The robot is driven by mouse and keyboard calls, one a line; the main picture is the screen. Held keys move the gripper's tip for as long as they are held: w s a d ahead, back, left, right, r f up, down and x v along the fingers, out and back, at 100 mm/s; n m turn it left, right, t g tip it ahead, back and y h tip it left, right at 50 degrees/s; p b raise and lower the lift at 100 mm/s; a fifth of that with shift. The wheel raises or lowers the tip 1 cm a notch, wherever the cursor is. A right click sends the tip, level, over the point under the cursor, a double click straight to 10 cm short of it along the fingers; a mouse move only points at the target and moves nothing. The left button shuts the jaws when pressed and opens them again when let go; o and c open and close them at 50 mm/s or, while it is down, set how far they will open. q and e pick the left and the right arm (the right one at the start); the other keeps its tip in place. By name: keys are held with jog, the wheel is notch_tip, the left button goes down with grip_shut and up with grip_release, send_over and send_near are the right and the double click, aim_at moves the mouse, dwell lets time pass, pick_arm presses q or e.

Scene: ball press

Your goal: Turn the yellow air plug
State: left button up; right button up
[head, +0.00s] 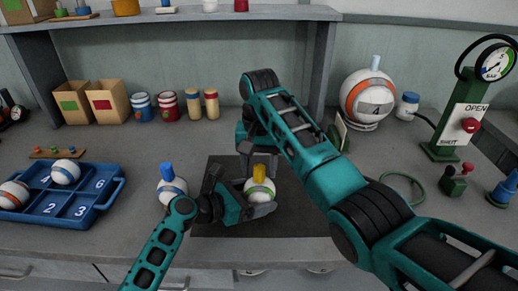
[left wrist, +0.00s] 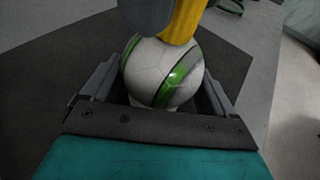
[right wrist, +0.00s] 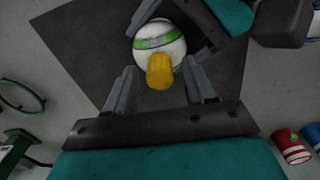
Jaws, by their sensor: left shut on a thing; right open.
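A white ball with green stripes (head: 257,195) sits on the dark mat (head: 215,245). The yellow air plug (head: 259,173) stands up from its top. My left gripper (head: 262,207) is shut on the ball from the side; the left wrist view shows the ball (left wrist: 163,75) between its fingers and the yellow plug (left wrist: 185,20) above. My right gripper (right wrist: 160,88) is open above the ball, with the yellow plug (right wrist: 160,71) near the gap between its fingertips. The fingers are apart from the plug in the right wrist view. In the head view the right arm hides part of this gripper.
A ball with a blue plug (head: 170,190) stands left of the mat. A blue numbered tray (head: 75,208) holds two balls at the left. A large ball numbered 4 (head: 368,97) and a green pump stand (head: 461,120) are at the right.

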aim_at(260, 166)
pick_arm(q)
jog(key=shift+r, duration=0.1)
pick_arm(e)
notch_tip(260, 166, up, 9)
jog(key=shift+w+d+r, duration=0.1)
jog(key=shift+r, duration=1.15)
pick_arm(q)
jog(key=o, duration=0.6)
